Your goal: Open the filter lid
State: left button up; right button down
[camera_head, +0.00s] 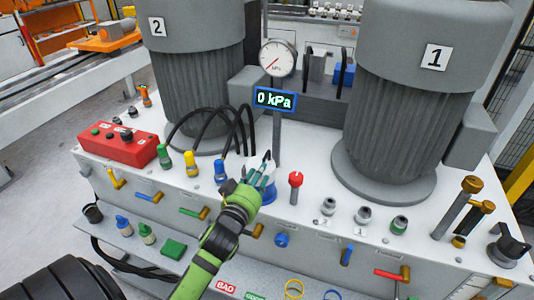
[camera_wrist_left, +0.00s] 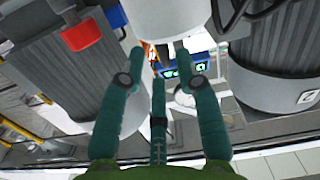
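My left gripper (camera_head: 265,163) is over the white bench, between the hoses and the red-topped knob. Its teal fingers are spread apart, with nothing seen clamped between them; they also show in the left wrist view (camera_wrist_left: 160,66). A pale cylinder (camera_wrist_left: 168,18), which looks like the filter, is at the top of that view, right by the fingertips. I cannot tell whether they touch it. In the head view the gripper largely covers the blue and whitish filter part (camera_head: 265,195), so its lid cannot be made out clearly. My right gripper is not in view.
Motor 2 (camera_head: 200,90) and motor 1 (camera_head: 408,130) stand behind on either side. A gauge (camera_head: 277,58) and a 0 kPa display (camera_head: 275,99) rise behind the gripper. A red-topped knob (camera_head: 295,181) stands close right; black hoses (camera_head: 235,120) arch at left.

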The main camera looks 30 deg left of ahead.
aim_at(264, 160)
pick_arm(q)
jog(key=shift+t, duration=0.3)
jog(key=x, duration=0.2)
jog(key=r+x, duration=0.1)
jog(key=x, duration=0.2)
jog(key=p+x, duration=0.1)
jog(key=x, duration=0.1)
jog(key=shift+w+a+r, duration=0.15)
jog(key=shift+w+r, duration=0.15)
jog(key=shift+r, duration=0.1)
